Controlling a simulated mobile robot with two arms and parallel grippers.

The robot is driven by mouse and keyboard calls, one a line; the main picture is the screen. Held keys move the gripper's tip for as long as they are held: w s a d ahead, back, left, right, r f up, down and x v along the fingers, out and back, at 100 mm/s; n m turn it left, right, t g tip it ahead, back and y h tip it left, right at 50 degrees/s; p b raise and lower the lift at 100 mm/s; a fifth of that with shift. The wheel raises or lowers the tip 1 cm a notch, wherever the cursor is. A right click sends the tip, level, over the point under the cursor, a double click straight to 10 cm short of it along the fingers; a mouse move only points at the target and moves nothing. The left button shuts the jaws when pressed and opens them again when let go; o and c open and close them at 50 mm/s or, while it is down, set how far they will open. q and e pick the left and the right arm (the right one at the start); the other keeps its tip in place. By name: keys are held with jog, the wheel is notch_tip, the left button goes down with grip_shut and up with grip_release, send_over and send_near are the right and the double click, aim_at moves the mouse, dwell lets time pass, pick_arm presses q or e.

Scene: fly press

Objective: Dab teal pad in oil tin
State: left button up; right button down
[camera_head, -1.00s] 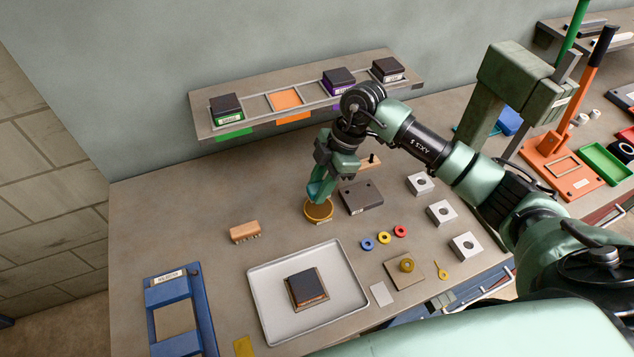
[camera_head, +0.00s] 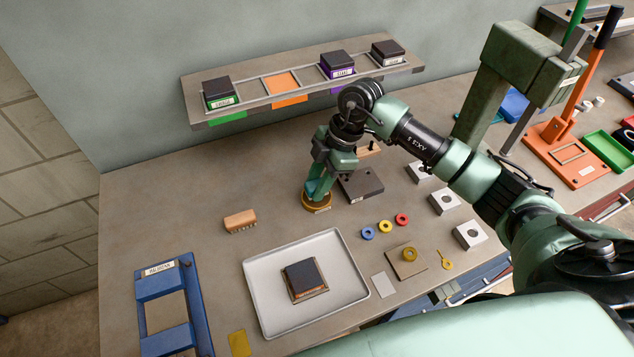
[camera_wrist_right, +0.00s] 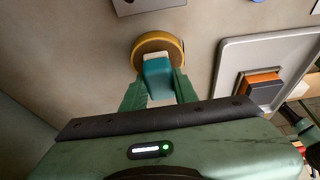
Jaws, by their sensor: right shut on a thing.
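The round yellow oil tin (camera_head: 316,204) stands on the bench left of the dark grey block; it also shows in the right wrist view (camera_wrist_right: 176,42). My right gripper (camera_head: 318,188) is directly above it, pointing down. In the right wrist view my right gripper (camera_wrist_right: 160,85) is shut on the teal pad (camera_wrist_right: 158,72). The pad's pale end (camera_wrist_right: 158,57) is over the brown inside of the tin, at its near side. I cannot tell whether it touches the oil. My left gripper is not in view.
A white tray (camera_head: 259,291) with a dark block in it lies in front of the tin. A wooden brush (camera_head: 240,220) lies to the left. A dark grey block (camera_head: 360,186) sits close right. Small coloured rings lie front right. A shelf (camera_head: 250,107) stands behind.

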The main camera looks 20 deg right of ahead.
aim_at(317, 183)
jog(key=shift+f, duration=0.5)
dwell(0.4)
jog(key=shift+s+f, duration=0.1)
dwell(1.4)
notch_tip(317, 183, up, 7)
jog(key=p, duration=0.6)
dwell(0.9)
